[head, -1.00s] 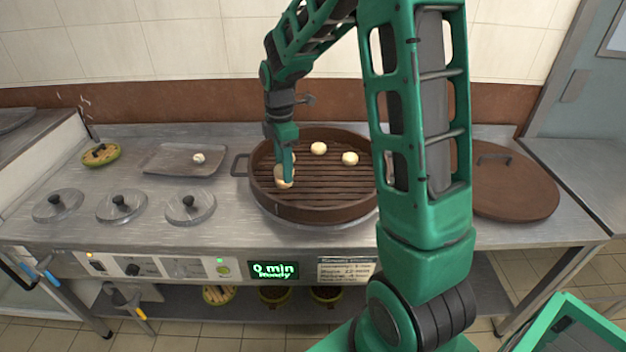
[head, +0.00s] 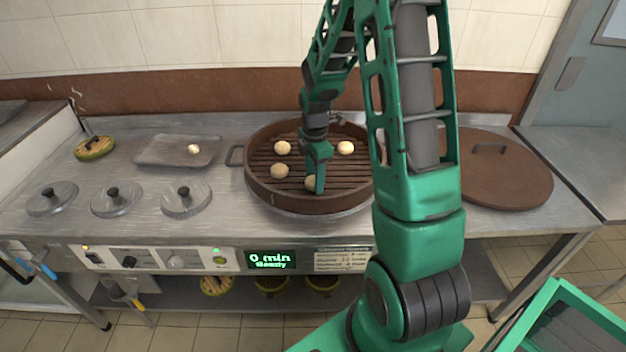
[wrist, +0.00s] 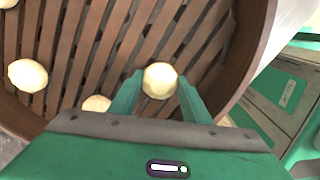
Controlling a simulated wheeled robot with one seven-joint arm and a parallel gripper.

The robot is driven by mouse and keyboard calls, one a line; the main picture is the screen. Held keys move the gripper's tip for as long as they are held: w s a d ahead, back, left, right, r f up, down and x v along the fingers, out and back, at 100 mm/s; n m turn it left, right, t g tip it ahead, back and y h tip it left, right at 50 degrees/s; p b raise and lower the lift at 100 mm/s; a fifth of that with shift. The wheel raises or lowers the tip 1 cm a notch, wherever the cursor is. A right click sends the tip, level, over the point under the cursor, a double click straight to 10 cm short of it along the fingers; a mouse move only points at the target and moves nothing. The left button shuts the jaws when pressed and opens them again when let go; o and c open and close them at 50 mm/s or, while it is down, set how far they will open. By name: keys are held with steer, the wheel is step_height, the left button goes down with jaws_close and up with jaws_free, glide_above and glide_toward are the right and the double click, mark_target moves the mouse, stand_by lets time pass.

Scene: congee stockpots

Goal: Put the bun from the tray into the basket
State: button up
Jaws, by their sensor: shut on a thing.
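My gripper (wrist: 157,92) is shut on a pale round bun (wrist: 160,80), seen between the fingertips in the wrist view. In the head view this held bun (head: 309,183) is partly hidden by the finger, low over the front middle of the round brown basket (head: 300,204). I cannot tell whether it touches the slats. Other buns lie in the basket: one at the left (head: 280,171), one behind it (head: 283,147) and one at the right (head: 345,147). The grey tray (head: 150,155), left of the basket, bears one small pale bun (head: 193,149).
Several lidded pots (head: 115,200) line the counter's front left. A large brown lid (head: 505,180) lies right of the basket. A display (head: 270,260) reads "0 min Ready".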

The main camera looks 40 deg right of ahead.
steer(key=shift+f, duration=0.25)
steer(key=o, duration=1)
steer(key=shift+o, duration=0.2)
step_height(320, 180, up, 12)
steer(key=s+a+r+m, duration=0.1)
steer(key=s+r+m, duration=0.1)
steer(key=s+m, duration=0.9)
steer(key=s+a+r+m, duration=0.1)
steer(key=s+r+m, duration=0.2)
steer(key=s+m, duration=0.8)
steer(key=s, duration=0.6)
steer(key=shift+s+a+r, duration=0.3)
steer(key=shift+a+r, duration=0.05)
steer(key=shift+a, duration=0.05)
